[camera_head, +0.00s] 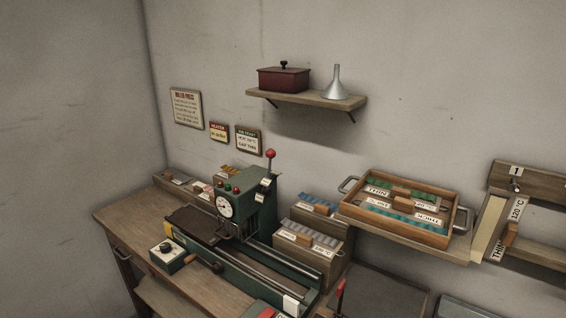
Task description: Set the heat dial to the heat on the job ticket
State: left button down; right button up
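The green job ticket (248,140) hangs on the back wall; it has a heat line in °C, too small to read surely, and a lower line that seems to end in "THIN". A small control box (172,258) with a black knob (166,247), which looks like the heat dial, sits at the front of the green press (250,206). The knob's setting is too small to read. A round white gauge (223,207) is on the press face, with red and green buttons above it. Neither of my grippers is in view.
A red-bordered heater sign (218,131) and a larger notice (187,108) hang beside the ticket. The press has a red-knobbed lever (270,154). A wooden tray (455,240) of labelled pieces stands to the right. The wooden bench (118,216) is clear at its left end.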

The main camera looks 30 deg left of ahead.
aim_at(165, 248)
jog(key=u, duration=1.8)
